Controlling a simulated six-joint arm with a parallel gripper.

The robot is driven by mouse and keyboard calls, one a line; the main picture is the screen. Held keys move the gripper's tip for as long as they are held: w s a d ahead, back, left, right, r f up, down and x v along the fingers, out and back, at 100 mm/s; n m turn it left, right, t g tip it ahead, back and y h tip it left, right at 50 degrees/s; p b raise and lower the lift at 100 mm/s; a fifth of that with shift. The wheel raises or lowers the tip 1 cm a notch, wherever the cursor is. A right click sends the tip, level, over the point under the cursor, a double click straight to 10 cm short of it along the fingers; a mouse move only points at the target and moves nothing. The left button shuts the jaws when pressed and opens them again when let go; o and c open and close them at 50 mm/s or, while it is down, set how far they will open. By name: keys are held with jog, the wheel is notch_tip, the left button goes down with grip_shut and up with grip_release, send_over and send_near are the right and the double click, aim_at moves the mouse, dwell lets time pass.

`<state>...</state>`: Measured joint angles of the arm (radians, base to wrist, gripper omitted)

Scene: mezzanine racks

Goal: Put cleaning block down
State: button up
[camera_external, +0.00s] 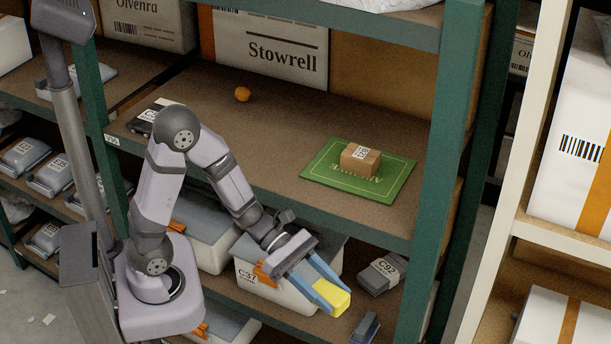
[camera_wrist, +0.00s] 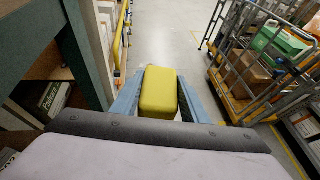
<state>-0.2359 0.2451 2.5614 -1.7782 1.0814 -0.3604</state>
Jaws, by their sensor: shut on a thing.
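The yellow cleaning block (camera_external: 336,303) is between the blue fingers of my gripper (camera_external: 328,292), at the lower middle of the external view. In the wrist view the block (camera_wrist: 159,91) sits between the two blue fingers, and my gripper (camera_wrist: 158,100) is shut on it. My gripper is lower in the picture than the green mat (camera_external: 317,185) on the upper shelf. A small brown box (camera_external: 361,159) with a label stands on that mat. In the external view the gripper hides part of the shelf behind it.
An orange ball (camera_external: 242,94) and a dark labelled item (camera_external: 150,118) are on the upper shelf (camera_external: 285,130), which has bare room between them and the mat. A green rack post (camera_external: 433,160) stands right of the mat. Bins (camera_external: 245,280) and a grey package (camera_external: 381,273) are below.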

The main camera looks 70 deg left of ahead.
aim_at(330, 282)
jog(key=r, duration=0.1)
jog(key=r+p, duration=0.1)
jog(key=r, duration=0.3)
jog(key=shift+w+r+p, duration=0.2)
jog(key=shift+w+p, duration=0.1)
jog(key=shift+p, duration=0.1)
jog(key=a+r+p, duration=0.1)
jog(key=w+a+r+n+t+y, duration=0.1)
jog(key=shift+r+p, duration=0.4)
jog(key=w+a+r+n+t+y+p, duration=0.2)
jog(key=w+a+r+n+y, duration=0.3)
jog(key=a, duration=0.7)
jog(key=w+a+r+n+t+y+p, duration=0.1)
jog(key=w+a+r+n+y, duration=0.15)
jog(key=w+a, duration=0.65)
jog(key=w+a+r+n+t+y+p, duration=0.25)
jog(key=a+r, duration=0.25)
jog(key=a, duration=0.9)
jog(key=w+a+r+n+g+y+b, duration=0.15)
jog(key=a+n+y, duration=0.4)
jog(key=a, duration=1.55)
jog(key=shift+m, duration=0.45)
jog(key=shift+w+d+f+b, duration=0.15)
jog(key=shift+f+b, duration=0.65)
jog(key=shift+f, duration=1.7)
jog(key=shift+w+d+f+b, duration=0.15)
jog(key=shift+f+b, duration=0.6)
jog(key=shift+f, duration=1.75)
jog(key=shift+s, duration=0.1)
